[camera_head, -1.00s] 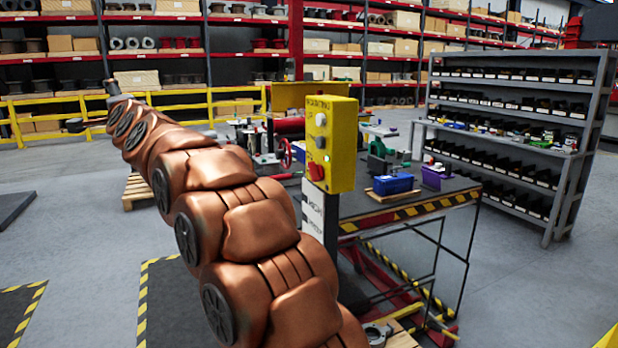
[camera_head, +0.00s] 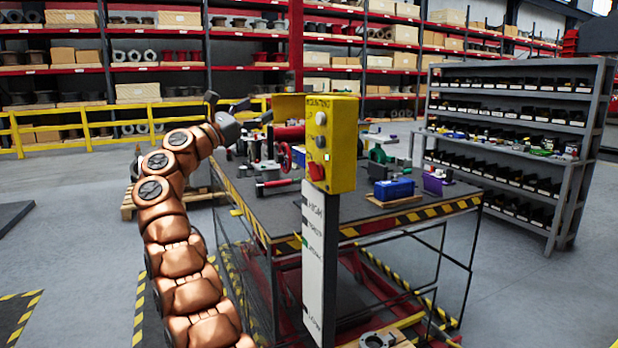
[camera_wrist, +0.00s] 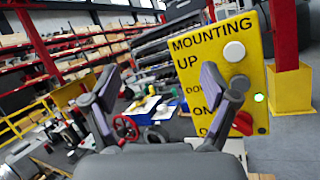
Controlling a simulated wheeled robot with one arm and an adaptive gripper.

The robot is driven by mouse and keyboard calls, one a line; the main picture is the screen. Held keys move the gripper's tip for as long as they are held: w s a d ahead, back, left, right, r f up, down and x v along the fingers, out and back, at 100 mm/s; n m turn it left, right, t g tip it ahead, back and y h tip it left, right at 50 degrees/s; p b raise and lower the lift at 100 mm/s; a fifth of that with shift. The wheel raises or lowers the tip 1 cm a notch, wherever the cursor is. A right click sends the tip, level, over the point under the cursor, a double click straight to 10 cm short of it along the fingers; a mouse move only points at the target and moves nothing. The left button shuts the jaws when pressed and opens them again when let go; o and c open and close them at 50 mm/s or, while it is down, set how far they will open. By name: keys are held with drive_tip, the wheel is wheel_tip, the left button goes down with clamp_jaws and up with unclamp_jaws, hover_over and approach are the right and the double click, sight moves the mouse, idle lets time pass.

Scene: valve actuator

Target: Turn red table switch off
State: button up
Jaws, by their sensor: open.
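The yellow control box (camera_head: 342,145) stands on a white post in front of the table, with a red switch (camera_head: 316,171) low on its face. In the wrist view the box (camera_wrist: 222,44) fills the right side, lettered MOUNTING, UP and ON. The red switch (camera_wrist: 242,123) shows there low on the box, partly hidden by my right finger. My gripper (camera_wrist: 160,85) is open and empty, its fingers spread. The right finger overlaps the box's left part in the picture; I see no clear contact. In the head view my gripper (camera_head: 228,120) is left of the box.
The table (camera_head: 300,205) behind the post holds a red handwheel (camera_head: 283,155), a blue bin (camera_head: 394,188) and a purple bin (camera_head: 436,183). A grey shelf (camera_head: 520,130) stands at the right. A small green light (camera_wrist: 259,98) shows on the box. Open floor lies at the left.

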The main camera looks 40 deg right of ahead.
sight(310, 172)
drive_tip(key=s+d+f+m+g+y+b, duration=0.1)
drive_tip(key=s+f+m+g+y, duration=0.2)
drive_tip(key=f, duration=0.5)
drive_tip(key=s+d+f+m+g+y, duration=0.2)
drive_tip(key=s+f+m, duration=0.25)
drive_tip(key=f, duration=0.35)
drive_tip(key=shift+m, duration=0.45)
drive_tip(key=x, duration=0.7)
drive_tip(key=shift+w+d+f, duration=0.15)
drive_tip(key=shift+f, duration=0.15)
drive_tip(key=c, duration=1.2)
